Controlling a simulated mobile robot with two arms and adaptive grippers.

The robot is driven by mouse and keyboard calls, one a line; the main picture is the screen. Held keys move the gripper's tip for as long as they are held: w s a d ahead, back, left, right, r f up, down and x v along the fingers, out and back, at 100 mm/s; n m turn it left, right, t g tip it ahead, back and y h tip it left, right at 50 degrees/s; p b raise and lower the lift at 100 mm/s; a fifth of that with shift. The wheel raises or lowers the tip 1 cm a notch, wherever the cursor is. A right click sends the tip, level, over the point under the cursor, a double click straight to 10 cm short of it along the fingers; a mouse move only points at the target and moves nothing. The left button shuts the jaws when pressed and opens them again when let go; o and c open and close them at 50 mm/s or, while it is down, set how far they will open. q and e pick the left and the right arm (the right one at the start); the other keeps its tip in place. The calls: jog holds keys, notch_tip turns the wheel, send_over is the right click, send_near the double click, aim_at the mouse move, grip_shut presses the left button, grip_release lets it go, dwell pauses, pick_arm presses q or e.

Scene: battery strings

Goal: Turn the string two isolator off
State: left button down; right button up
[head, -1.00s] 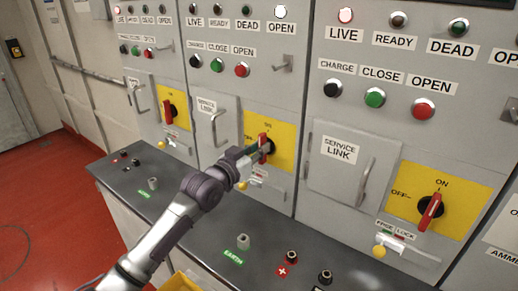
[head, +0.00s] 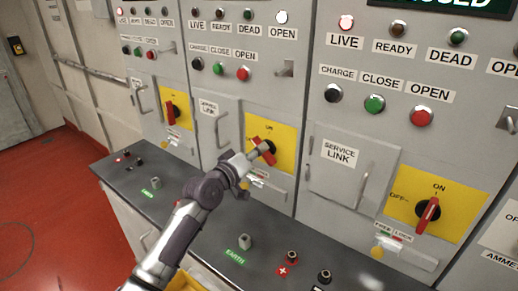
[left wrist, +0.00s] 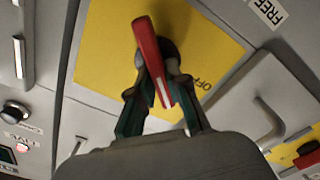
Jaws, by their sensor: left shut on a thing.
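The middle panel's isolator is a red rotary handle (head: 262,151) on a yellow plate (head: 288,140). My left gripper (head: 258,154) is at this handle, and its arm hides part of the plate's left side. In the left wrist view, the two fingers (left wrist: 160,98) are shut on the red handle (left wrist: 147,50), one on each side. The handle there stands tilted, and the word OFF shows on the yellow plate (left wrist: 105,45). In the head view the handle is slanted rather than upright. My right gripper is not in view.
Similar red isolators stand on the left panel (head: 171,110) and right panel (head: 428,214), both near upright. A dark counter (head: 200,222) with terminals and EARTH labels runs below. The service link door (head: 340,170) with its handle is to the right.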

pick_arm(q)
jog(key=shift+a+f+n+p, duration=0.15)
jog(key=shift+n+p, duration=0.5)
jog(key=shift+n, duration=1.45)
jog(key=shift+d+f+n+p, duration=0.15)
jog(key=shift+n+p, duration=0.5)
jog(key=shift+n, duration=1.45)
jog(key=shift+a, duration=0.1)
jog(key=c, duration=1.1)
grip_release()
jog(key=shift+w, duration=0.1)
jog(key=shift+c, duration=0.2)
jog(key=shift+a, duration=0.1)
jog(key=v, duration=1.2)
